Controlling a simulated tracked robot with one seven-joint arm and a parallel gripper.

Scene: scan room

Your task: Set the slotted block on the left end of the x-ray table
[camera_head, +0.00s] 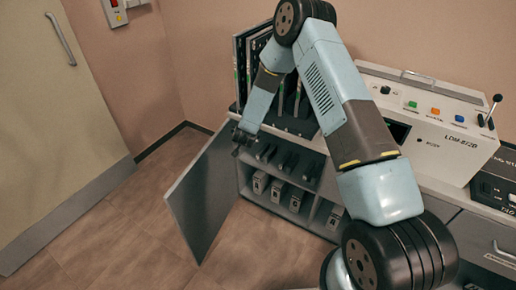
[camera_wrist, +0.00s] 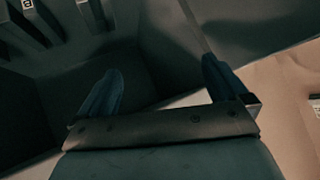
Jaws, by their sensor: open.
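My gripper (camera_head: 240,146) is at the left side of an open cabinet, close to its upper shelf and the hinged door. In the wrist view its two dark blue fingers stand wide apart (camera_wrist: 160,66) with nothing between them. I cannot pick out the slotted block for sure in either view. Several dark pieces (camera_head: 290,163) lie on the upper shelf, and several light grey boxes (camera_head: 278,190) stand on the lower one. Dark labelled pieces (camera_wrist: 28,12) also show at the upper left of the wrist view. The x-ray table is not in view.
The open cabinet door (camera_head: 203,195) juts out over the floor. Upright dark panels in a rack (camera_head: 240,65) stand on top of the cabinet. A white console with coloured buttons (camera_head: 440,115) is to the right. The floor at left (camera_head: 130,225) is clear, before a closed door (camera_head: 60,130).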

